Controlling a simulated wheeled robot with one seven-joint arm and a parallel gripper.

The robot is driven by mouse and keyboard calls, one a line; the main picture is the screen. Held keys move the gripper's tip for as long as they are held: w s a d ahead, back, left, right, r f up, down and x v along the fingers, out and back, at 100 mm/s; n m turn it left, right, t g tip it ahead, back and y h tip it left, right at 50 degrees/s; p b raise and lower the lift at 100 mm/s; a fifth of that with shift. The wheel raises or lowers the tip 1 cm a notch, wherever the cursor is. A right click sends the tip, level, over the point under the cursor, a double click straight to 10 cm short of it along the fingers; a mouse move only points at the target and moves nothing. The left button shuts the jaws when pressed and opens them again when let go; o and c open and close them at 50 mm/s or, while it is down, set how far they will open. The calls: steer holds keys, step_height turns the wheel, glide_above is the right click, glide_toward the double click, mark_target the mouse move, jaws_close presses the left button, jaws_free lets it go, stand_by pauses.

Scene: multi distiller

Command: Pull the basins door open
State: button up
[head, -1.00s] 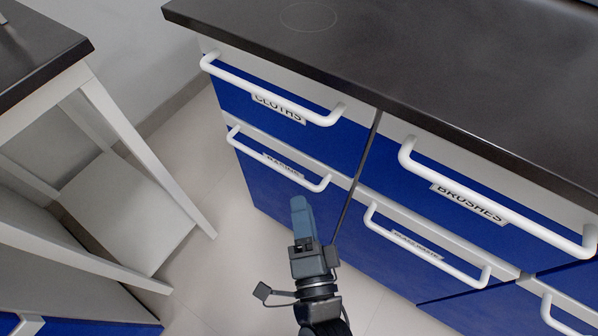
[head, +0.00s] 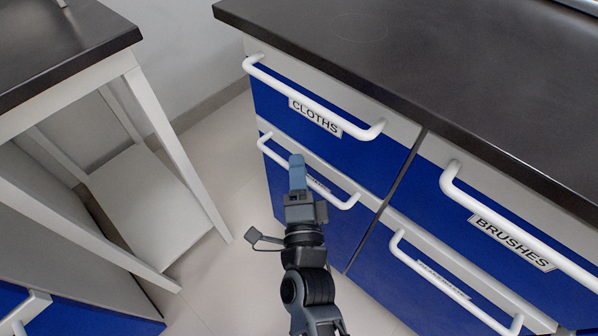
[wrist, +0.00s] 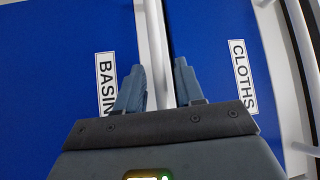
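The basins door is the blue lower-left front (head: 290,210) below the cloths drawer, with a long white bar handle (head: 335,200). My gripper (head: 297,162) is at this handle and hides part of it and of the label. In the wrist view the "BASIN…" label (wrist: 107,85) is partly covered by a finger. There my gripper (wrist: 160,85) is open, with one finger on each side of the white handle bar (wrist: 156,50). I cannot tell whether either finger touches the bar. The door looks shut.
The cloths drawer (head: 300,95) with its white handle is directly above. The brushes drawer (head: 500,215) and another labelled front (head: 420,290) are to the right. A dark countertop (head: 400,55) overhangs them. A white-legged table (head: 165,140) stands left, with floor (head: 225,150) between.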

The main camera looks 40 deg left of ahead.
jaws_close()
stand_by(0.3)
stand_by(0.3)
